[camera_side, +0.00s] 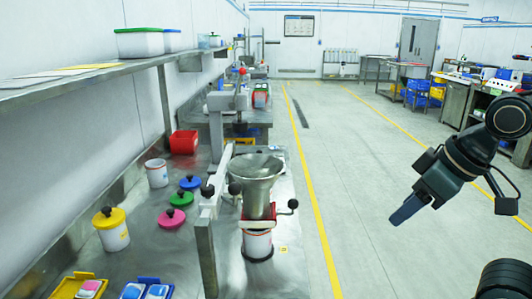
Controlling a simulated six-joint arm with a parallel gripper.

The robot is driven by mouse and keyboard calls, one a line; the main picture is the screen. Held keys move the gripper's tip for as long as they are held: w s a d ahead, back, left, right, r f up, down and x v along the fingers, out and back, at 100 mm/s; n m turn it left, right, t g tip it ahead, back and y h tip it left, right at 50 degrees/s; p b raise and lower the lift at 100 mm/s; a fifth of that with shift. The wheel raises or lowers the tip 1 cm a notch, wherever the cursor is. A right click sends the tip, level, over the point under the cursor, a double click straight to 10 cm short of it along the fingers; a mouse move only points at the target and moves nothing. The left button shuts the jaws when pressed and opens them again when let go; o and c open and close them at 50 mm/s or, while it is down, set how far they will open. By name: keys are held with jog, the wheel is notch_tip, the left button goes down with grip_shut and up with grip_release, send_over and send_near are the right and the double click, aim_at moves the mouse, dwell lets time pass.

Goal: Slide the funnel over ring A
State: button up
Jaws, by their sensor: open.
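I cannot make out which part is ring A; no label is readable. My gripper (401,213) is well to the right of the funnel, above the floor, pointing down and left. It is open and touches nothing.
A pale rail (217,178) on a post (206,258) stands left of the funnel. Coloured lids (172,218), a yellow-lidded pot (113,230), a white pot (157,173) and a red bin (184,142) stand farther left. The space between my gripper and the bench is clear.

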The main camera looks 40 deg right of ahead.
jog(key=w+a+r+n, duration=0.1)
jog(key=w+r+n, duration=0.4)
jog(key=w+r, duration=0.15)
notch_tip(320, 180, up, 2)
jog(key=n+g, duration=0.3)
jog(key=n, duration=1.2)
send_over(236, 184)
jog(key=s, duration=0.2)
jog(key=shift+s+d+r, duration=0.2)
jog(key=shift+f, duration=0.1)
jog(key=x, duration=1.3)
jog(key=shift+s+a+f, duration=0.2)
jog(key=shift+f, duration=0.1)
grip_shut()
